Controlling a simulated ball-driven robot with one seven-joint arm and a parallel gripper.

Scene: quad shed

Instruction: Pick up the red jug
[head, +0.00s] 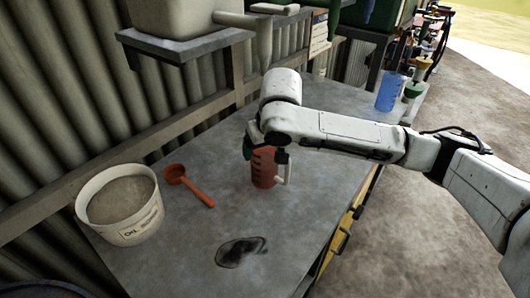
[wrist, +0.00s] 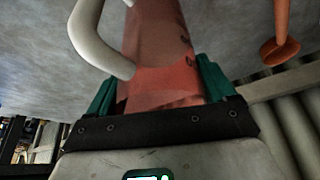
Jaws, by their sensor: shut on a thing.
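The red jug (head: 264,168) stands near the middle of the grey workbench (head: 195,245) in the head view, with a white handle on its right side. My gripper (head: 262,146) is over its upper part, coming from above. In the wrist view the red jug (wrist: 160,50) runs between the two green fingers of my gripper (wrist: 155,85), and the pale handle curves at the left. The gripper is shut on the jug. My arm and fingers hide the jug's top. I cannot tell whether its base touches the bench.
A white bucket of grey granules (head: 125,225) and an orange scoop (head: 190,185) are to the left. A dark stain (head: 240,252) marks the front. A blue jug (head: 390,92) stands at the far right end. A metal shelf (head: 185,48) overhangs the bench along the corrugated wall.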

